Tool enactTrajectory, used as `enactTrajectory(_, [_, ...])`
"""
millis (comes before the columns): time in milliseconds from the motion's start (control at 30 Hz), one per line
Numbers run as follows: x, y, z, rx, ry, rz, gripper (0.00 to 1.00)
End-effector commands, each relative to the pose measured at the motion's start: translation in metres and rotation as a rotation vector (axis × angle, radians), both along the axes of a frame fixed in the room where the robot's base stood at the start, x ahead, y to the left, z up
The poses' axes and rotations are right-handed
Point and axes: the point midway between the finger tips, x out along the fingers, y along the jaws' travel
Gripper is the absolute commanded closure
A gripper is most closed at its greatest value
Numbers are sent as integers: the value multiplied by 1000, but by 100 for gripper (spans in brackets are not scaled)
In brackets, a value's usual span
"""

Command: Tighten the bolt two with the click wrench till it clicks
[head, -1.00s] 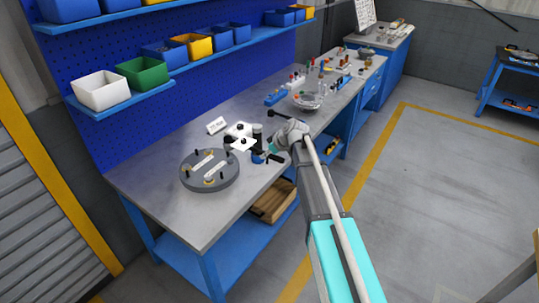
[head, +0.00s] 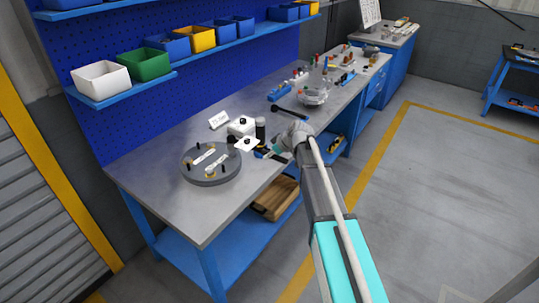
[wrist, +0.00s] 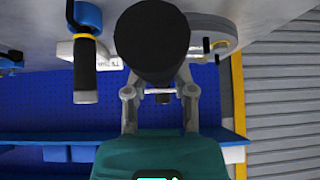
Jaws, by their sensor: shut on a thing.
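Which one is bolt two cannot be told. My gripper (head: 278,153) is at the bench's front edge, right of the shell and apart from it. It is shut on a thick black handle, which I take for the click wrench (head: 263,153). In the wrist view the handle's round black end (wrist: 152,42) fills the space in front of my gripper (wrist: 160,92) and hides part of the fingers. The shell (wrist: 216,28) shows at the upper right there.
An upright black handle (head: 260,127) stands beside a white block (head: 241,129) and a small printed sign (head: 219,120). A long black tool (head: 290,112) lies behind my gripper. A grey round part (head: 313,97) stands farther back. The front left of the bench is clear.

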Motion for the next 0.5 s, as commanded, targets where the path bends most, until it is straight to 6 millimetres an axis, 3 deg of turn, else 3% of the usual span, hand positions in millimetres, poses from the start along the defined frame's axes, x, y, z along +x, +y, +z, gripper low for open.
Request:
enactTrajectory(200, [0, 0, -17, 3, -1, -1, 100])
enactTrajectory(500, [0, 0, -13, 3, -1, -1, 100])
